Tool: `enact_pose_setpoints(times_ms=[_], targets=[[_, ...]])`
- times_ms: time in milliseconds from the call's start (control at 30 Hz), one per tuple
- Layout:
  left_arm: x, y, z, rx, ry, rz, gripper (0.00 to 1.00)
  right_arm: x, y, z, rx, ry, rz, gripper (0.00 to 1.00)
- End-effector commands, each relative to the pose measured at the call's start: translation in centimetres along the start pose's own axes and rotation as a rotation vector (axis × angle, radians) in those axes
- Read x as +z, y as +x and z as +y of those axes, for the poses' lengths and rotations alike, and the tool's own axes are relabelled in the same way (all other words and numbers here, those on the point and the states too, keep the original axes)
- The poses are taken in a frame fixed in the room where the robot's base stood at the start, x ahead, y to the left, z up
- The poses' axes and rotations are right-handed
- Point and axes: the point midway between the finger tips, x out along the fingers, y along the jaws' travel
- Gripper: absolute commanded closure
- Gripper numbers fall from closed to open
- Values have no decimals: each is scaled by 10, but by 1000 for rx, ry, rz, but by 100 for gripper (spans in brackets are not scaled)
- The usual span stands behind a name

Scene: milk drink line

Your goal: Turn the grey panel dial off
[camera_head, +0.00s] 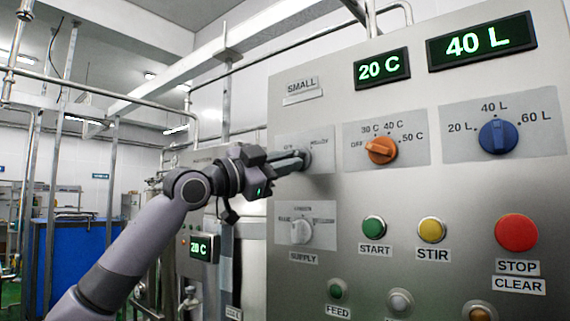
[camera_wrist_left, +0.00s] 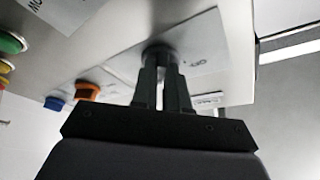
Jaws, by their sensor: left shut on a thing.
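The grey panel dial (camera_head: 307,159) is on the steel panel's left side, on a light plate above the SUPPLY dial. My left gripper (camera_head: 298,160) reaches it from the left and is shut on it. In the left wrist view the two fingers (camera_wrist_left: 162,72) close on both sides of the dark round dial (camera_wrist_left: 159,52). The fingers cover much of the dial and part of its plate's lettering, so its pointer setting cannot be read. My right gripper is not in view.
Close by are an orange dial (camera_head: 381,150), a pale SUPPLY dial (camera_head: 301,231) and a blue dial (camera_head: 497,136). Green START (camera_head: 374,227), yellow STIR (camera_head: 431,229) and red STOP (camera_head: 516,232) buttons stick out lower right. Displays above read 20 C and 40 L.

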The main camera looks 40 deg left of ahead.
Motion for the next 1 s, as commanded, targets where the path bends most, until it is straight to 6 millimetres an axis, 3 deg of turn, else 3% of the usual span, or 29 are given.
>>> enact_pose_setpoints(times_ms=[267,1000], targets=[[1,0,5,-65,-162,3,100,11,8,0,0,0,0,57],[-4,2,10,-333,-812,3,100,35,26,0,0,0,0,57]])
